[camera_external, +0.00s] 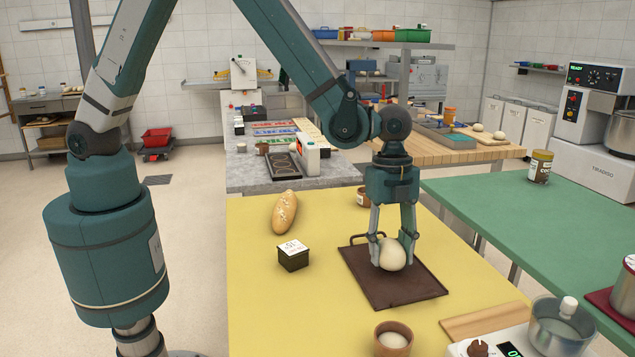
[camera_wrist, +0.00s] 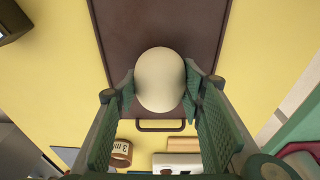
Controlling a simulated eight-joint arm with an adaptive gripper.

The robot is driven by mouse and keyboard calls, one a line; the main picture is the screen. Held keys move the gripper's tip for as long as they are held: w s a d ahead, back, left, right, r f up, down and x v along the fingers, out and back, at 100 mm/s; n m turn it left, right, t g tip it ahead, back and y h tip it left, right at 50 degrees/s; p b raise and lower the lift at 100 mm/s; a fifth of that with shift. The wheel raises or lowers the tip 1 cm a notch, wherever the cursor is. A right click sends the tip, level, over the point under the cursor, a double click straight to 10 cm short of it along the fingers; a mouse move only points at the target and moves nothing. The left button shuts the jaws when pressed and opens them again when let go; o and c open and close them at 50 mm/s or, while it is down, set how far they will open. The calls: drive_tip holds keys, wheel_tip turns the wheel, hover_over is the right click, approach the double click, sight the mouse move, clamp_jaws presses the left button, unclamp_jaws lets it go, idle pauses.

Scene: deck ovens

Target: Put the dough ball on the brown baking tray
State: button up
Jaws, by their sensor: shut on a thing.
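The dough ball (camera_external: 393,255) is pale and rounded. My gripper (camera_external: 391,254) is shut on it, with one finger on each side, over the brown baking tray (camera_external: 400,294). The tray is flat and dark brown, with a handle at its far end, and lies on the yellow table. In the wrist view the dough ball (camera_wrist: 160,80) sits between the fingers of my gripper (camera_wrist: 160,88), with the tray (camera_wrist: 118,22) behind it. I cannot tell whether the ball touches the tray.
A loaf (camera_external: 285,211) and a dark square tin (camera_external: 293,256) lie left of the tray. A brown cup (camera_external: 393,340) stands in front, with a wooden board (camera_external: 484,320) and a scale (camera_external: 490,345) to the right. A small jar (camera_external: 362,197) stands behind the tray.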

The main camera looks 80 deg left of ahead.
drive_tip(key=shift+f, duration=0.7)
drive_tip(key=shift+f, duration=0.1)
drive_tip(key=o, duration=0.9)
drive_tip(key=shift+o, duration=0.3)
drive_tip(key=shift+a+r+p, duration=0.15)
drive_tip(key=shift+a+r, duration=0.15)
drive_tip(key=shift+r, duration=1.7)
drive_tip(key=shift+a+r+p, duration=0.1)
drive_tip(key=shift+a+r, duration=0.2)
drive_tip(key=shift+r, duration=1.75)
drive_tip(key=shift+a+r+p, duration=0.15)
drive_tip(key=shift+a+r, duration=0.15)
drive_tip(key=shift+r, duration=1.7)
